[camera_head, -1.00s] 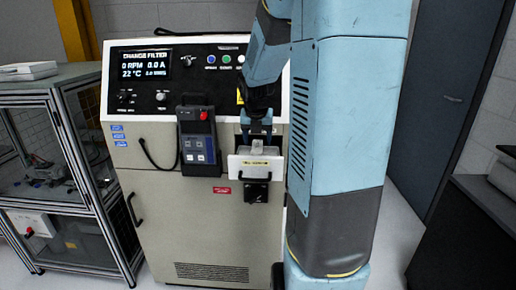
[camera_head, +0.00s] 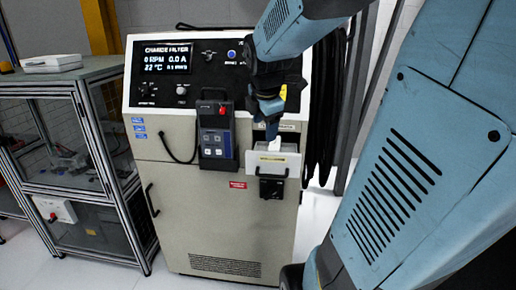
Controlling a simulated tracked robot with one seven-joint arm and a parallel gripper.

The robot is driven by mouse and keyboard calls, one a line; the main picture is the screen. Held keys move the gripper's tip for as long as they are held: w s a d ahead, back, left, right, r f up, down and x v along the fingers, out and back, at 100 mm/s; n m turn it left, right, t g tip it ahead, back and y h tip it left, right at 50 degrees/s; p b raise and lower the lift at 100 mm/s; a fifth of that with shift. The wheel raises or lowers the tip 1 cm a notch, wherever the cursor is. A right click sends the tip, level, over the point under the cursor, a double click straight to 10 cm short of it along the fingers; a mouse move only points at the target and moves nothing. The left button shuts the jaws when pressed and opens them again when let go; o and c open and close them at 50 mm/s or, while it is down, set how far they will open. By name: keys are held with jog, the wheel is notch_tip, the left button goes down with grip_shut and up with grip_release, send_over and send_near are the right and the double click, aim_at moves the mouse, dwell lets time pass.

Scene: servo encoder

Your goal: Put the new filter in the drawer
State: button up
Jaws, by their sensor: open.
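A small white piece (camera_head: 275,145), which looks like the filter, shows at the drawer's opening behind that panel. Its lower part is hidden by the panel, so I cannot tell how deep it sits. My gripper (camera_head: 271,129) points down just above the drawer, with its blue fingers close to the white piece. The fingers are open; whether they touch it I cannot tell.
The machine's screen (camera_head: 167,59) reads CHANGE FILTER, 0 RPM. A handheld control box (camera_head: 216,139) hangs left of the drawer. A black latch (camera_head: 272,187) sits below it. Dark hoses (camera_head: 325,110) hang at the machine's right side. A glass-sided cabinet (camera_head: 70,150) stands left.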

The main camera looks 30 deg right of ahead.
jog(key=s+a+m+y, duration=0.1)
jog(key=s+a+m, duration=0.3)
jog(key=s+m, duration=0.3)
jog(key=s+a+m+t+y, duration=0.1)
jog(key=s+a+m, duration=0.3)
jog(key=s+m, duration=0.3)
jog(key=r+m, duration=0.1)
jog(key=m, duration=0.3)
jog(key=shift+s, duration=0.1)
